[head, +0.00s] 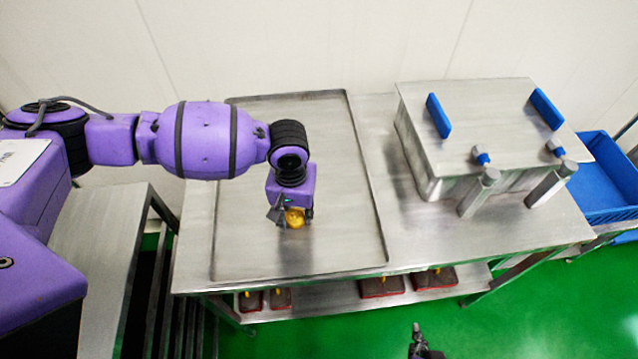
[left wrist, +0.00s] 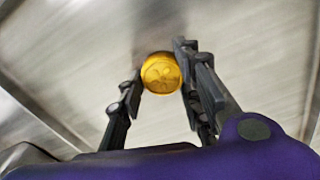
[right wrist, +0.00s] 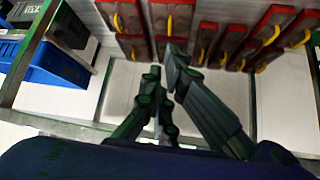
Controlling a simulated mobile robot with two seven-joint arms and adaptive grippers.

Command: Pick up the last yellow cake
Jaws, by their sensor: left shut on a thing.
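The yellow cake (head: 294,217) is small, round and golden, with a pattern pressed into its top. My left gripper (head: 293,214) points down over the flat metal tray (head: 240,245) and is shut on the cake. In the left wrist view the cake (left wrist: 161,73) sits between the two fingertips. I cannot tell whether it touches the tray or hangs just above it. The rest of the tray in view is bare. My right gripper (head: 420,345) is low at the front, beyond the table's front edge, with its fingertips together and empty in the right wrist view (right wrist: 164,72).
A lidded metal box (head: 485,110) with blue handles and two metal posts stands on the table to the right. A blue crate (head: 600,185) is at the far right. Red-rimmed dark molds (head: 380,287) lie on the lower shelf. A metal rack (head: 110,250) stands at the left.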

